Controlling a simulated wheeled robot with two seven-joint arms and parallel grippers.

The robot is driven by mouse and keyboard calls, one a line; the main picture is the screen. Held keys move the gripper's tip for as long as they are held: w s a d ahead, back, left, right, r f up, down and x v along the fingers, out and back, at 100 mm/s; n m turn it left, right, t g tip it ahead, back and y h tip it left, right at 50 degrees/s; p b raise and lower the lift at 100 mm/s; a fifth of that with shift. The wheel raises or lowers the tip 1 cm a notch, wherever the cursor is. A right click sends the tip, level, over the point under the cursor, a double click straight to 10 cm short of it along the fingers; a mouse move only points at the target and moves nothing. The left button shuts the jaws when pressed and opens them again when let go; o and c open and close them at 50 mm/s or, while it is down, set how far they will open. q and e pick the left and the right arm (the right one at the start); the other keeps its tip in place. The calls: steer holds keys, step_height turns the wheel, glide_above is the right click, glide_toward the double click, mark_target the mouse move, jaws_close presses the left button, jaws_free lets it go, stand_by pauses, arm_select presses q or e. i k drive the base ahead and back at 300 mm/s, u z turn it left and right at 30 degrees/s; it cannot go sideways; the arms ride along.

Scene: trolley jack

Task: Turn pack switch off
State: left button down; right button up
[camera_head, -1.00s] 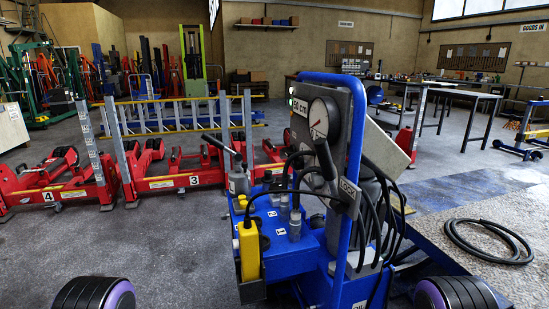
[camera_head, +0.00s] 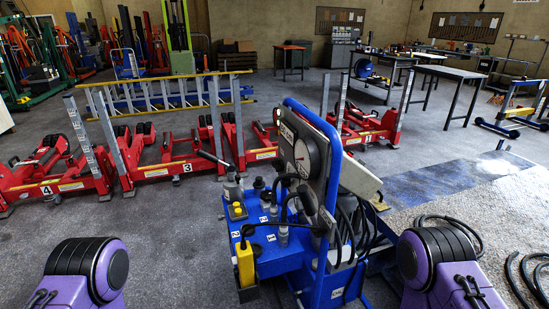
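The blue hydraulic pack (camera_head: 282,260) stands in front of me, with a round gauge (camera_head: 307,158) on its upright grey panel. Numbered labels and black-topped fittings (camera_head: 283,235) are on the pack's top. I cannot make out which part is the pack switch or its position. Purple and black links of my two arms show at the lower left and lower right; neither gripper is in view.
Black hoses (camera_head: 525,275) lie on the floor at right. Work tables (camera_head: 455,75) stand at the back right. Grey floor is open left of the pack.

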mark_target(278, 166)
steer(key=u, duration=1.2)
steer(key=i, duration=0.55)
steer(key=z, duration=1.05)
